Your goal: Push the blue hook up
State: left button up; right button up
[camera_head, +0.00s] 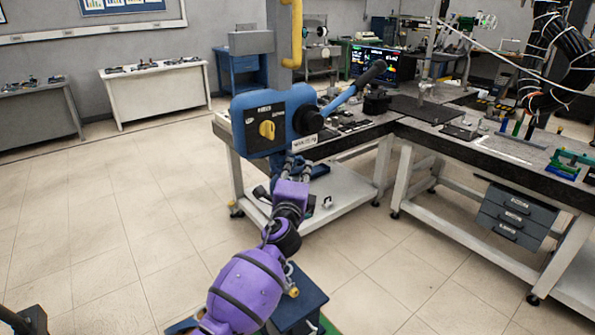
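A blue lever (342,99) with a black grip (370,73) slants up to the right from a black hub on the box. It is the most hook-like blue part, but I cannot be sure that it is the blue hook. My purple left arm comes up from the bottom. Its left gripper (295,168) is just below the box, left of and below the lever. Its fingers are small and blend with the parts behind; contact is unclear. My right gripper is not visible.
A grey post with a yellow pipe (297,35) rises above the box. The workbench (362,140) runs back and right, with a lower shelf under it. A drawer unit (515,214) hangs under the right bench. The tiled floor (130,220) at left is clear.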

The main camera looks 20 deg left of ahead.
pick_arm(q)
jog(key=o, duration=0.5)
jog(key=shift+f, duration=0.1)
jog(key=shift+c, duration=0.2)
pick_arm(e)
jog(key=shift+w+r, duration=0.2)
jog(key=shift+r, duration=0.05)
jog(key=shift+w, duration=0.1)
pick_arm(q)
jog(key=shift+s+f, duration=0.1)
jog(key=shift+s, duration=0.45)
jog(key=s+d+f, duration=0.1)
jog(key=s, duration=1)
jog(key=shift+d, duration=0.15)
jog(key=shift+w+f, duration=0.1)
jog(key=shift+f, duration=0.05)
